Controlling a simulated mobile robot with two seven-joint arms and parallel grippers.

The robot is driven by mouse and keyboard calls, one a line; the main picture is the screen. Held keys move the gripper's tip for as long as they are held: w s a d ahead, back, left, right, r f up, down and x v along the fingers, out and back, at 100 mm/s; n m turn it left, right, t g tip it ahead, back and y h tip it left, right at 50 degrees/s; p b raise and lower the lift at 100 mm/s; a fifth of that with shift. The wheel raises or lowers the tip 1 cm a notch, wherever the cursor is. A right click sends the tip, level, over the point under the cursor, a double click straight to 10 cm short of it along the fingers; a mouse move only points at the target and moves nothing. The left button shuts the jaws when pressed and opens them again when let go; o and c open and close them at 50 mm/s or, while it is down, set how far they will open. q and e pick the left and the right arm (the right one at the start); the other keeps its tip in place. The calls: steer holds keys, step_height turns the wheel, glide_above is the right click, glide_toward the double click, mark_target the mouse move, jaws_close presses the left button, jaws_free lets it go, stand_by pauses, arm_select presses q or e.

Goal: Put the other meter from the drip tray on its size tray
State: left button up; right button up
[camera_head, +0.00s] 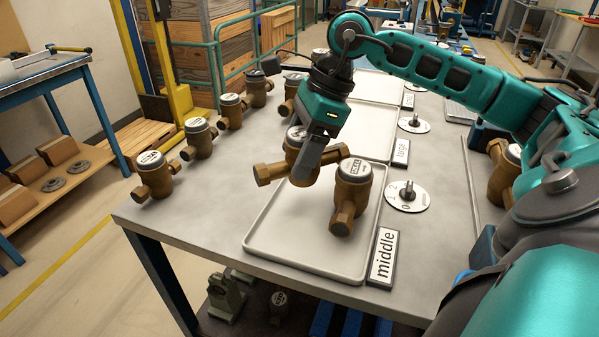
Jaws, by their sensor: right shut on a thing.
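My right gripper (310,165) is shut on a brass meter (273,173) with a pale round top. The finger covers part of this meter. Its ports stick out to the left and right, over the back part of the tray labelled "middle" (283,240). I cannot tell whether it touches the tray. A second brass meter (352,188) stands on the same tray, close to the right of the gripper. Another meter (504,178) is at the right side of the table, partly hidden by my arm. My left gripper is out of view.
A row of several brass meters (198,140) stands along the table's left side. The tray labelled "large" (372,133) lies behind the middle tray. The tray's front part is clear.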

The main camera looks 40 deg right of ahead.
mark_target(325, 156)
steer(key=shift+f+b, duration=0.3)
steer(key=shift+f, duration=1.65)
steer(key=shift+f, duration=0.1)
steer(key=o, duration=1.6)
steer(key=shift+f, duration=0.1)
steer(key=shift+o, duration=0.2)
steer(key=p+v, duration=0.1)
steer(key=v, duration=1.1)
steer(key=shift+a, duration=0.1)
